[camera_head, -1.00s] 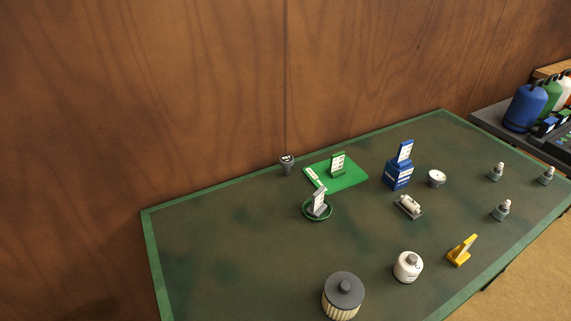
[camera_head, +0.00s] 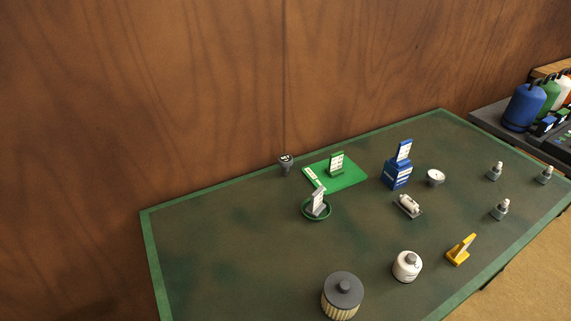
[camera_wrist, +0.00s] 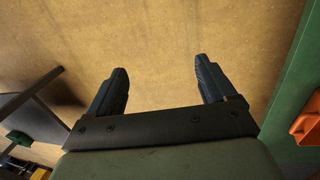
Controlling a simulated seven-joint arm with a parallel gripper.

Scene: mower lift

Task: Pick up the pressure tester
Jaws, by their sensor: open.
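I cannot tell for sure which item is the pressure tester. A small round white-faced gauge (camera_head: 436,177) sits on the green table to the right of a blue block with a label stand (camera_head: 398,174). A small dark upright piece with a marked round top (camera_head: 286,163) stands near the table's back edge. My gripper (camera_wrist: 161,66) is open and empty in the wrist view, with bare tan floor between and beyond its fingers. It does not show in the head view, and neither candidate shows in the wrist view.
The table (camera_head: 215,250) also bears a green mat (camera_head: 346,180), a green ring with a grey stand (camera_head: 317,206), a ribbed filter (camera_head: 342,297), a white canister (camera_head: 407,266), a yellow stand (camera_head: 460,250) and several small bottles. Its left part is clear. A wooden wall rises behind.

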